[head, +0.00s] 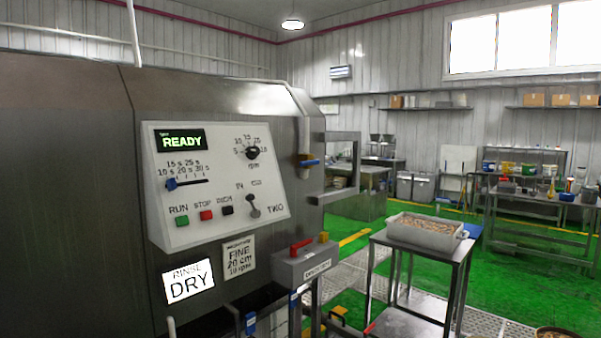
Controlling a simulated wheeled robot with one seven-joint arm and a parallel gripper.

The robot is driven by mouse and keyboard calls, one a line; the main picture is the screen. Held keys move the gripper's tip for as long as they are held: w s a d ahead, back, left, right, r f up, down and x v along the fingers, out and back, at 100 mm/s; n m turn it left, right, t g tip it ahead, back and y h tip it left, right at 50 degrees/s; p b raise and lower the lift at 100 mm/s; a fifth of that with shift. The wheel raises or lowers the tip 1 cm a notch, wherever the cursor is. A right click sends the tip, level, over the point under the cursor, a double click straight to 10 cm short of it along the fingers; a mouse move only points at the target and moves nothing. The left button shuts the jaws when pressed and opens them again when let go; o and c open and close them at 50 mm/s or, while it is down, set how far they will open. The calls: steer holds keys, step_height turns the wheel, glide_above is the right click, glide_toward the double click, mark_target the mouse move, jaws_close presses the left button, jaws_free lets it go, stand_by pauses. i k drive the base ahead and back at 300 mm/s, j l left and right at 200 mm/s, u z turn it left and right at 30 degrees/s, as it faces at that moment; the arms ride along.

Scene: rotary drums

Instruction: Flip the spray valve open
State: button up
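A small valve with a blue handle (310,162) sits on a light vertical pipe (303,125) at the right edge of the steel drum housing (70,170). I take it to be the spray valve, though I see no label on it. Its handle sticks out to the right, roughly level and crosswise to the pipe. My gripper is not in view.
A white control panel (215,230) shows READY, and a lit sign (188,283) reads DRY. A grey box with a red handle (301,245) stands below right. A tray of brown pieces (394,236) rests on a steel stand. Green floor (500,255) lies open to the right.

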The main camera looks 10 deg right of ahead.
mark_target(311, 162)
steer(key=i+l+u, duration=0.15)
steer(key=l+u, duration=0.2)
steer(key=l, duration=0.3)
steer(key=i+l+u, duration=0.1)
steer(key=l+u, duration=0.25)
steer(key=l, duration=0.3)
steer(key=l+u, duration=0.3)
steer(key=l, duration=0.35)
